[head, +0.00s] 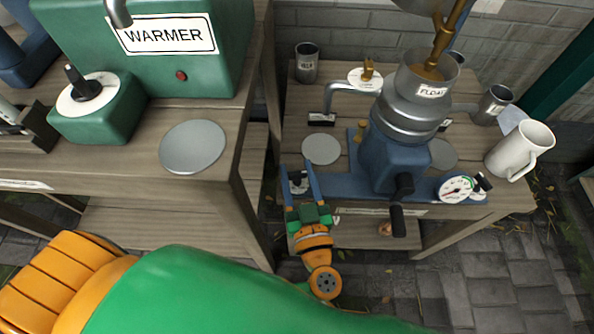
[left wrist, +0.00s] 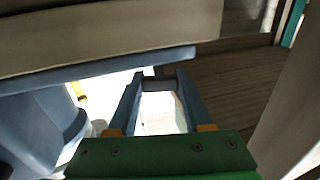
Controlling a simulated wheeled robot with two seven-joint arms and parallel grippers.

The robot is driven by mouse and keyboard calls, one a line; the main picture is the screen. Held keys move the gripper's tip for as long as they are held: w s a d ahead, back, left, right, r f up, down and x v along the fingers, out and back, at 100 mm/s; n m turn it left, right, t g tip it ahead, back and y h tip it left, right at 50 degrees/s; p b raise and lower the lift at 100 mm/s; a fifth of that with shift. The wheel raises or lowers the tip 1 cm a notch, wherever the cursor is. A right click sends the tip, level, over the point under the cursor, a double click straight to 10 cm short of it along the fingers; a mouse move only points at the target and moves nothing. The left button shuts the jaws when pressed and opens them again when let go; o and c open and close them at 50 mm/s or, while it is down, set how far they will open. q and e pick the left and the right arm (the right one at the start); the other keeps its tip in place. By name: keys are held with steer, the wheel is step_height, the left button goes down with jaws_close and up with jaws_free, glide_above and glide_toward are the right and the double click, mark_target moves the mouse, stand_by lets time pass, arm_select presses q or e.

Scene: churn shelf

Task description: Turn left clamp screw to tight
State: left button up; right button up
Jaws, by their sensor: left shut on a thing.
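My left gripper (head: 300,172) is at the left end of the blue churn base (head: 345,185), with its two blue fingers on either side of the left clamp screw (head: 298,181). The fingers hide much of the screw and its marks. In the left wrist view, the fingers (left wrist: 158,84) are shut on a dark bar-like part between their tips. The bright white area behind it is overexposed. The matching right clamp screw (head: 483,182) has a dark handle over a pale dial at the right end of the base. My right gripper is not in view.
The blue and metal churn (head: 402,130) stands on the wooden shelf with a dark crank (head: 398,220) in front. The green warmer (head: 180,50) stands on the left bench, beside a gap.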

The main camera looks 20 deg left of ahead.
arm_select(q)
jaws_close()
steer(key=m+h+p, duration=0.1)
steer(key=p, duration=0.1)
steer(key=r+m+t+h+p, duration=0.1)
steer(key=p, duration=0.1)
steer(key=shift+h+p, duration=0.35)
steer(key=shift+h, duration=0.05)
steer(key=shift+f+m+t+h, duration=0.2)
steer(key=shift+m+t+h, duration=0.1)
steer(key=shift+m+h, duration=0.15)
steer(key=shift+f+h, duration=0.3)
steer(key=shift+h, duration=0.05)
steer(key=o, duration=1.2)
jaws_free()
steer(key=v, duration=0.7)
